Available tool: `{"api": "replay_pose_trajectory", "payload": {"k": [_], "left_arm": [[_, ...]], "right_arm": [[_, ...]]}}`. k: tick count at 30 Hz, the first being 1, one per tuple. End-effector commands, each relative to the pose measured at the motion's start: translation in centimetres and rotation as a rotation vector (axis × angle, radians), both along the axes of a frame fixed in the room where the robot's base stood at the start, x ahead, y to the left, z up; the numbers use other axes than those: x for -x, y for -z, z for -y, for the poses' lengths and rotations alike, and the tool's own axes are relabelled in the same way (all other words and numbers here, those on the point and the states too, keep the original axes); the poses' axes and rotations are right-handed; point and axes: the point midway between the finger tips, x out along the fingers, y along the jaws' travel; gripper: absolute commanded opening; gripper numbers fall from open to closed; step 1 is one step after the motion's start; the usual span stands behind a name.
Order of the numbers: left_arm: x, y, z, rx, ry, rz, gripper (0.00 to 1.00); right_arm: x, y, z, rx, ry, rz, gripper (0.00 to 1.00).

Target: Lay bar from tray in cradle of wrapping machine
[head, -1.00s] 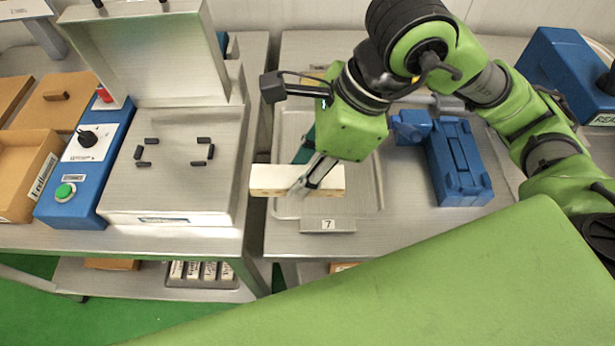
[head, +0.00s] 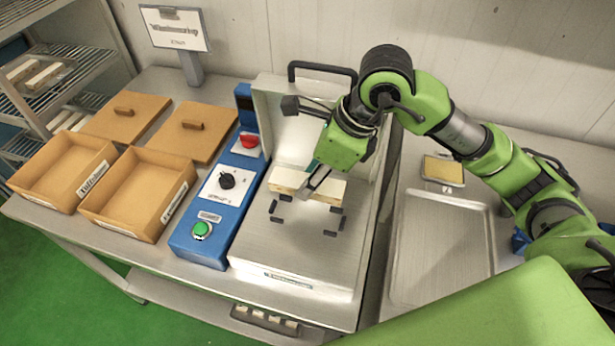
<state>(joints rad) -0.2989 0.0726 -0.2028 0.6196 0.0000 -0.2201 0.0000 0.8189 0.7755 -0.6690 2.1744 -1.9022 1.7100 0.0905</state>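The nougat bar (head: 327,191), cream-coloured and long, is in my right gripper (head: 311,190), which is shut on it near its middle. The bar is over the wrapping machine (head: 262,244), near the back of the cradle (head: 306,218), whose short black posts stand on the metal top. The bar lies roughly crosswise, and I cannot tell whether it touches the machine. The machine's lid (head: 287,108) stands open behind. The tray (head: 441,245), on the right, looks empty. My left gripper is not in view.
A sign (head: 175,28) stands behind.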

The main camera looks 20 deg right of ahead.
Motion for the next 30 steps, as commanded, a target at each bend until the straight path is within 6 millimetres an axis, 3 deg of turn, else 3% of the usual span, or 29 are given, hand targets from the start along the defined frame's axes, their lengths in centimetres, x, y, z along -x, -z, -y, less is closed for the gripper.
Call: {"api": "replay_pose_trajectory", "payload": {"k": [14,21,30], "left_arm": [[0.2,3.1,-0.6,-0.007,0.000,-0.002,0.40],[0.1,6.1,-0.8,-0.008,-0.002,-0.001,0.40],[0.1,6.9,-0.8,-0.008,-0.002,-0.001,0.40]], "right_arm": [[0.1,5.2,0.0,-0.001,0.000,0.000,0.05],[0.0,7.8,0.0,-0.001,-0.001,0.001,0.05],[0.0,8.3,0.0,-0.001,-0.001,0.001,0.05]]}}
